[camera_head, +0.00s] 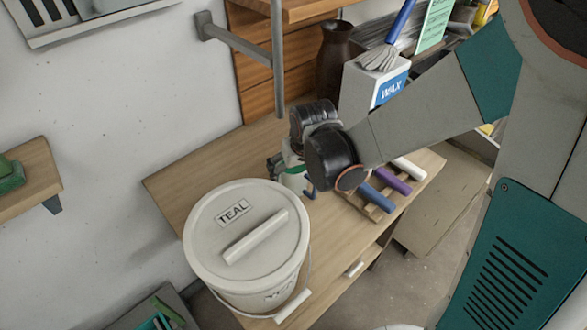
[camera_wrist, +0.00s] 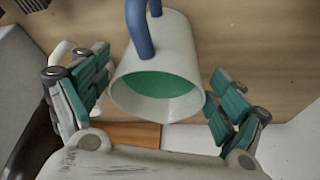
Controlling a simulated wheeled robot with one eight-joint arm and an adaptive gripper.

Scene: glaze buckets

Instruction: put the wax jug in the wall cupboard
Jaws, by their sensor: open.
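A white jug (camera_wrist: 186,45) with a blue handle (camera_wrist: 138,28) and teal inside lies between the spread fingers of my gripper (camera_wrist: 155,95) in the wrist view. My gripper is open, with a finger on each side of the jug; I cannot tell whether either touches it. In the head view the jug (camera_head: 295,182) is on the wooden worktop, mostly hidden behind my gripper (camera_head: 283,163) and wrist. No label shows on it. A wooden cupboard or shelf unit (camera_head: 265,75) is on the wall behind; its inside is only partly in view.
A large lidded TEAL bucket (camera_head: 205,243) stands at the front of the worktop (camera_head: 175,185), close left of the jug. A white box labelled WAX (camera_head: 362,88) and a dark vase (camera_head: 332,60) stand behind my wrist. A rack with coloured rolls (camera_head: 378,197) lies right.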

